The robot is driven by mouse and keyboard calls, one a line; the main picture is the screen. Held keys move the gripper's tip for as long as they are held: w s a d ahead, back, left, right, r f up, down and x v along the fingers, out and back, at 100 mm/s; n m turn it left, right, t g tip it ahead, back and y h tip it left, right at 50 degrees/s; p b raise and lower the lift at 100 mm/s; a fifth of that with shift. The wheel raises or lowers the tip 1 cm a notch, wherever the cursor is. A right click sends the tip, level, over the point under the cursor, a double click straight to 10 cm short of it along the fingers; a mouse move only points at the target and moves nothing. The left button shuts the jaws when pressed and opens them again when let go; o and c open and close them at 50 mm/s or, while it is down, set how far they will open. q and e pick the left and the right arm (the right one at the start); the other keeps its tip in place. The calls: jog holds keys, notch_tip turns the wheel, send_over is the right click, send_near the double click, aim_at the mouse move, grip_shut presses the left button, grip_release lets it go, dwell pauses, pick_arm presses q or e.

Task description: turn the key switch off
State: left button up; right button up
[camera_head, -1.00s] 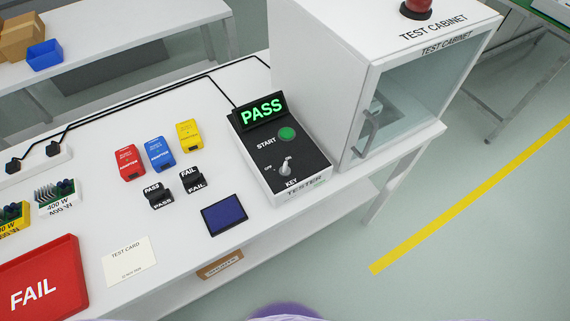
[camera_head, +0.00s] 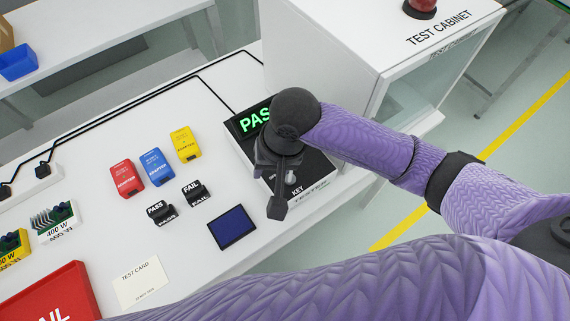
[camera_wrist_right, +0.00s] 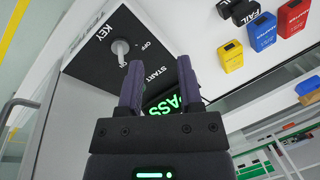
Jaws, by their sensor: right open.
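The key switch (camera_head: 290,177) is a light grey knob on the black top of the tester (camera_head: 318,181), above the label KEY. The switch also shows in the right wrist view (camera_wrist_right: 121,47), with OFF and ON marks beside it. My right gripper (camera_head: 279,208) hangs over the tester, just left of the switch in the head view, and hides the START button. In the right wrist view its two fingers (camera_wrist_right: 158,85) are apart with nothing between them, and the switch lies beyond the left finger, not between them. The display (camera_head: 252,121) glows green with PASS, partly covered. My left gripper is not in view.
The test cabinet (camera_head: 345,45) stands right behind the tester. Red (camera_head: 126,179), blue (camera_head: 157,167) and yellow (camera_head: 185,144) adapters, PASS and FAIL stamps (camera_head: 196,193), a dark blue pad (camera_head: 232,227) and a test card (camera_head: 141,283) lie to the left.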

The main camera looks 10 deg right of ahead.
aim_at(291, 173)
jog(key=d+r+m, duration=0.1)
jog(key=w+d+r+m+h, duration=0.1)
jog(key=d, duration=0.1)
jog(key=w+d+r+m+h, duration=0.1)
jog(key=shift+d+g, duration=0.15)
jog(key=shift+g, duration=0.25)
notch_tip(291, 173, down, 10)
jog(key=b, duration=0.4)
jog(key=shift+r, duration=0.1)
grip_shut()
